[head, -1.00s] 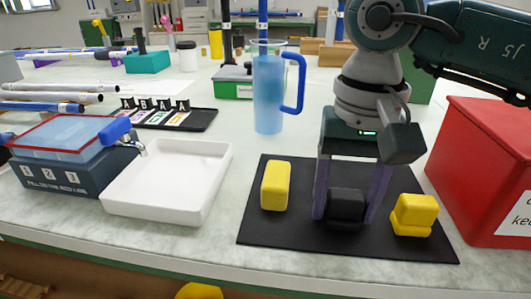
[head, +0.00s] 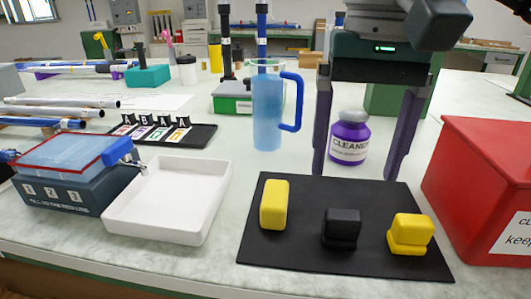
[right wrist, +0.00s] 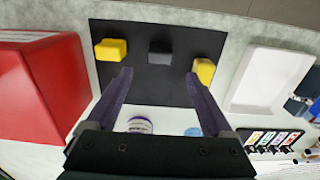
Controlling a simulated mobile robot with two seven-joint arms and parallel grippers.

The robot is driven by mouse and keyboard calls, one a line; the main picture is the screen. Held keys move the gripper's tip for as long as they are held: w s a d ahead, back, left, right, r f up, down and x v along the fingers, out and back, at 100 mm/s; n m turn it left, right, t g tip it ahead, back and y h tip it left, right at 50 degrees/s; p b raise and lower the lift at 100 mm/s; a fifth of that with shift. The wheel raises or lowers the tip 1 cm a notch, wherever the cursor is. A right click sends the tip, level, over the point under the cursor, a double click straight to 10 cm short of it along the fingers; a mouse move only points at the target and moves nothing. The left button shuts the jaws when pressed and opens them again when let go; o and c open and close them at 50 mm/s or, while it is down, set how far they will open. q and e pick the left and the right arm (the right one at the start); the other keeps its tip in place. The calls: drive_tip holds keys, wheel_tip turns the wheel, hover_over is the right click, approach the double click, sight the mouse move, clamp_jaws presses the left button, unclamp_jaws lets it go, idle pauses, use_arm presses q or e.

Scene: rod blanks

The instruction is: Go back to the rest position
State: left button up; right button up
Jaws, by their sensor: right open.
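My right gripper (head: 357,173) is open and empty, raised above the back of the black mat (head: 290,250). Its two purple fingers stand wide apart, pointing down. In the right wrist view the gripper (right wrist: 158,75) has nothing between its fingers. The black block (head: 341,228) sits on the mat, clear of the fingers, between a yellow block (head: 274,204) on the left and a stepped yellow block (head: 409,234) on the right. My left gripper is in neither view.
A purple cleaner bottle (head: 349,142) stands behind the mat, seen between the fingers. A blue jug (head: 268,112) stands to its left. A red box (head: 478,180) is at the right.

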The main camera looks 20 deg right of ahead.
wheel_tip(320, 180, up, 2)
drive_tip(key=shift+r, duration=0.1)
idle(0.4)
